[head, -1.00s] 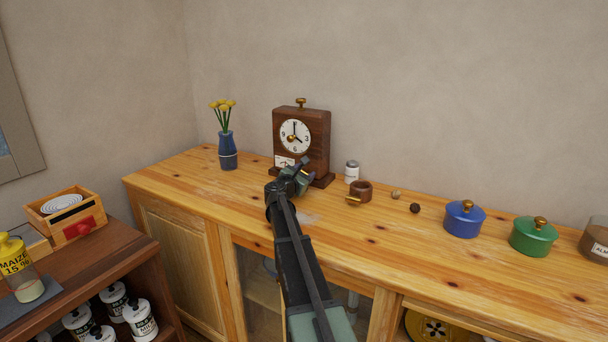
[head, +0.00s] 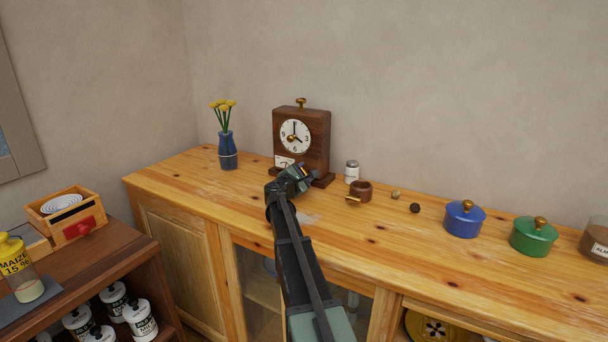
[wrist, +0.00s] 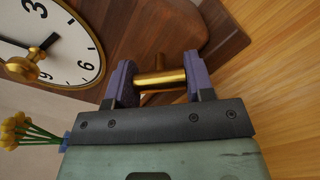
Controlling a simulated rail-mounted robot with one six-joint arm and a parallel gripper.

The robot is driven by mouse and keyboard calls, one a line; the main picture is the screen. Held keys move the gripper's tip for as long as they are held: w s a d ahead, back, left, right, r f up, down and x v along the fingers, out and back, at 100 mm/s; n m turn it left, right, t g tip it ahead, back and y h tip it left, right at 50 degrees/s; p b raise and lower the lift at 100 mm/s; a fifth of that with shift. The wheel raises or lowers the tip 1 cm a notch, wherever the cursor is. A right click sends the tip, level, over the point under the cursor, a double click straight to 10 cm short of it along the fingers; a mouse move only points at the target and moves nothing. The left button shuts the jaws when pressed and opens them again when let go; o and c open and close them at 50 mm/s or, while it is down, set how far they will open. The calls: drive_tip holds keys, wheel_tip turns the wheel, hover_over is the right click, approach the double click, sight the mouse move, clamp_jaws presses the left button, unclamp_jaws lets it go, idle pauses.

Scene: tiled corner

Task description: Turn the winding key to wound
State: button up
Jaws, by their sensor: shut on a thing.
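The wooden clock (head: 318,140) stands upright on the counter against the wall; its case also shows in the wrist view (wrist: 150,30). Its white dial (head: 295,134) has a brass knob at the centre. A white label (head: 284,161) with a dark and red mark sits below the dial, too small to read. The brass winding key (wrist: 160,78) is a crossbar on a short stem, low on the clock. My gripper (wrist: 158,74) is shut on this crossbar, one purple finger at each end. In the head view my gripper (head: 303,173) hides the key.
A blue vase with yellow flowers (head: 227,150) stands left of the clock. To the right are a small white-lidded jar (head: 352,171), a brown cup (head: 361,190), two small balls, a blue pot (head: 464,219) and a green pot (head: 533,236). The counter's front strip is clear.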

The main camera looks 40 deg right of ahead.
drive_tip(key=m, duration=0.4)
drive_tip(key=shift+m, duration=2)
drive_tip(key=o, duration=0.9)
drive_tip(key=v, duration=1.1)
drive_tip(key=shift+d, duration=0.1)
